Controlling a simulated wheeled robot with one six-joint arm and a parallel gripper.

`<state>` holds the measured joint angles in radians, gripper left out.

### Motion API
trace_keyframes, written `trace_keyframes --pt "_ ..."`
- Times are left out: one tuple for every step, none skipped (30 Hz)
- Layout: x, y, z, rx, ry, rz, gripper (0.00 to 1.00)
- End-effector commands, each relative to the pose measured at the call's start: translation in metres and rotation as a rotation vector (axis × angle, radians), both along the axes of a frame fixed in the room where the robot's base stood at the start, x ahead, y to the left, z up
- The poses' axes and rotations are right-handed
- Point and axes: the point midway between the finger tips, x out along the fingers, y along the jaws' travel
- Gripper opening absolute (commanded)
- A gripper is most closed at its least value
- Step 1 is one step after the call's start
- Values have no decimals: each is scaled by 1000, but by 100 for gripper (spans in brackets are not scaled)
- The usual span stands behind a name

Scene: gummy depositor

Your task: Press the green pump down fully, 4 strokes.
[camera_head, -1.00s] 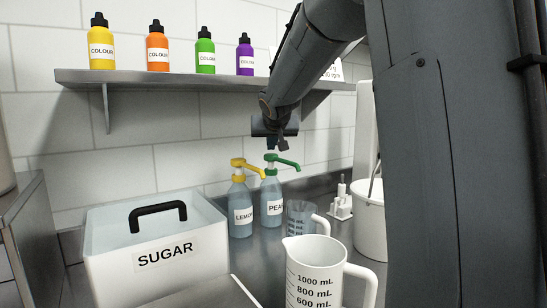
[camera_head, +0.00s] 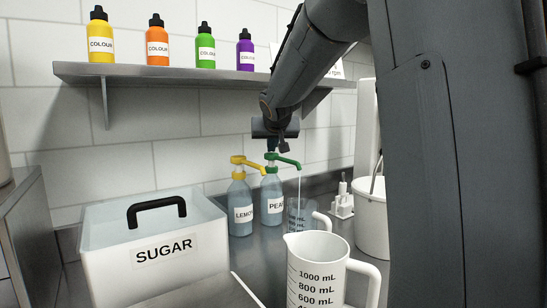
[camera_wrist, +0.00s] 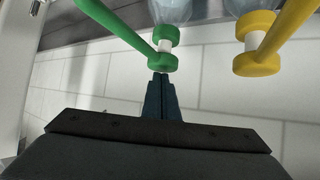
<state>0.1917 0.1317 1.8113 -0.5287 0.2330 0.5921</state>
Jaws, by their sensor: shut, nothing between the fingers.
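The green pump (camera_head: 283,159) tops the bottle labelled PEA (camera_head: 271,200), which stands upright beside the LEMON bottle (camera_head: 240,208) with its yellow pump (camera_head: 240,161). My gripper (camera_head: 271,149) is shut and empty, pointing down right above the green pump head and seemingly touching it. In the wrist view the fingertips (camera_wrist: 161,80) meet the green head (camera_wrist: 162,63); a short piece of white stem shows between head and collar. A thin pale stream (camera_head: 299,185) falls from the green spout toward a clear measuring jug (camera_head: 297,220).
A white measuring jug (camera_head: 315,275) stands in front of the clear one. A SUGAR box (camera_head: 165,270) is at the left front, a white bucket (camera_head: 371,225) at the right. A shelf (camera_head: 180,75) with colour bottles runs above, behind my arm.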

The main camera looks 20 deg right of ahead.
Motion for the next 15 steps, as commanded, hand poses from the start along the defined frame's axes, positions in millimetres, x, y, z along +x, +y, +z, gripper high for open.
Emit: trace_keyframes --pt "0 0 -3 0 2 -1 0" --pt "0 0 -4 0 2 -1 0" --pt "0 0 -5 0 2 -1 0" --pt "0 0 -6 0 3 -1 0" --pt "0 0 -7 0 3 -1 0" --pt "0 0 -8 0 3 -1 0" --pt "0 0 -9 0 3 -1 0" --pt "0 0 -9 0 3 -1 0" --pt "0 0 -10 0 3 -1 0" --pt "0 0 -11 1 4 -1 0" --pt "0 0 -12 1 4 -1 0" --pt "0 0 -13 1 4 -1 0" --pt "0 0 -14 1 4 -1 0" --pt "0 0 -15 1 4 -1 0" --pt "0 0 -16 1 4 -1 0"
